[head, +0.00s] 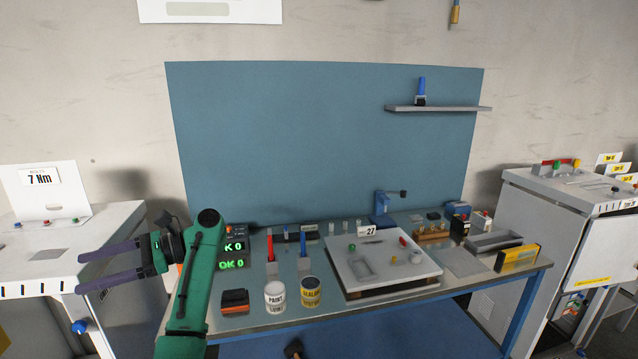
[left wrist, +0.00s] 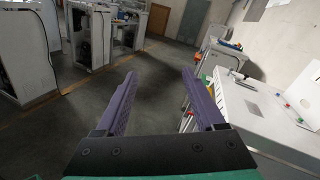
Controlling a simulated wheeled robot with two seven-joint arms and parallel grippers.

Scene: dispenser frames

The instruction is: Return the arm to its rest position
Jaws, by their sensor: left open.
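My left arm (head: 196,285) is green and rises from the bottom edge of the head view, bent at the elbow. My left gripper (head: 94,272) points left, with its two purple fingers spread wide and nothing between them. It hangs in front of the white cabinet at the left, clear of the workbench. In the left wrist view the open fingers (left wrist: 160,100) point out over grey floor, also empty. My right gripper does not show in either view.
The workbench (head: 459,292) holds a paint can (head: 275,297), a sealant can (head: 311,292), and a white board (head: 384,265) with small parts. A white cabinet (head: 112,235) stands left, another (head: 530,240) right. The left wrist view shows open floor (left wrist: 140,80) and a white panel (left wrist: 280,115) close at right.

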